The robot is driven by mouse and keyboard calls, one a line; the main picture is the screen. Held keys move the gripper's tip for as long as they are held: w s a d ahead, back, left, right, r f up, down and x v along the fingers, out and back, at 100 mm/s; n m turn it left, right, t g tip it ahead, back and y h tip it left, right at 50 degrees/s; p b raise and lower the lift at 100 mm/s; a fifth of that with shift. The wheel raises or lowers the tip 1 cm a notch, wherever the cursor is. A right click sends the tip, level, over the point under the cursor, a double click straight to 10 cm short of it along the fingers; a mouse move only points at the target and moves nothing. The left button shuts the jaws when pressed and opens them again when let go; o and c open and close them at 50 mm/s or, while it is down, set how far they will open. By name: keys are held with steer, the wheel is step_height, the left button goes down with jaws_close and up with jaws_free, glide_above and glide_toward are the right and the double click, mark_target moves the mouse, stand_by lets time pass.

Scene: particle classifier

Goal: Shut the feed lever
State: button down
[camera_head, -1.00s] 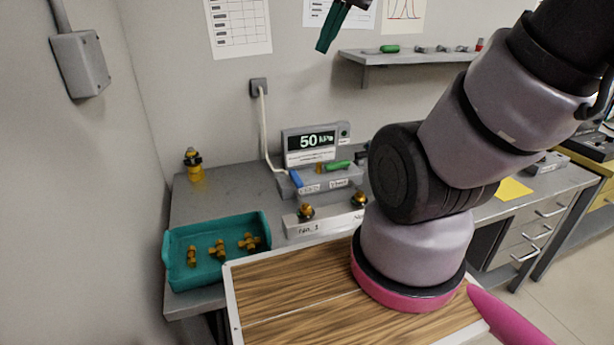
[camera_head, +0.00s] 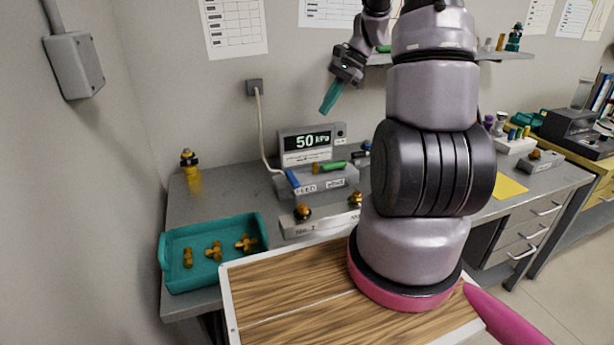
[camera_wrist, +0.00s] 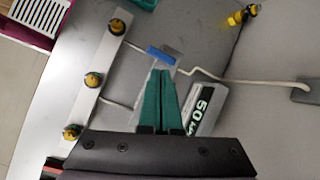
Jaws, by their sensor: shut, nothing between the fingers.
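The feed lever has a blue handle (camera_head: 293,178) on the left of a grey valve block (camera_head: 340,186), above a label that seems to read FEED. The handle slants in the head view. In the wrist view the blue handle (camera_wrist: 160,56) lies just beyond my fingertips. A green handle (camera_head: 334,166) lies flat on the same block, to the right of the blue one. My gripper (camera_head: 325,110) has teal fingers, pressed together and empty. It points down, above and behind the block in the head view. The fingers (camera_wrist: 161,73) hide part of the block in the wrist view.
A display (camera_head: 309,144) reading 50 kPa stands behind the block. A pale strip with brass fittings (camera_head: 303,212) is in front. A teal tray (camera_head: 170,275) with brass parts sits at left. A white cable (camera_head: 262,130) runs to the wall. A shelf (camera_head: 500,56) hangs above.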

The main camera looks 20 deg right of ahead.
mark_target(292, 181)
steer(key=w+d+f+m+y, duration=0.1)
steer(key=d+f+m, duration=0.1)
steer(key=f, duration=0.6)
steer(key=w+d+f+m+y, duration=0.1)
steer(key=d+f+m+y, duration=0.1)
steer(key=f, duration=0.6)
steer(key=shift+d+m+g, duration=0.3)
steer(key=shift+d, duration=0.6)
steer(key=x, duration=0.9)
steer(key=shift+a+f, duration=0.1)
steer(key=shift+f, duration=0.05)
steer(key=a, duration=0.3)
steer(key=shift+a+f, duration=0.2)
steer(key=shift+a, duration=0.55)
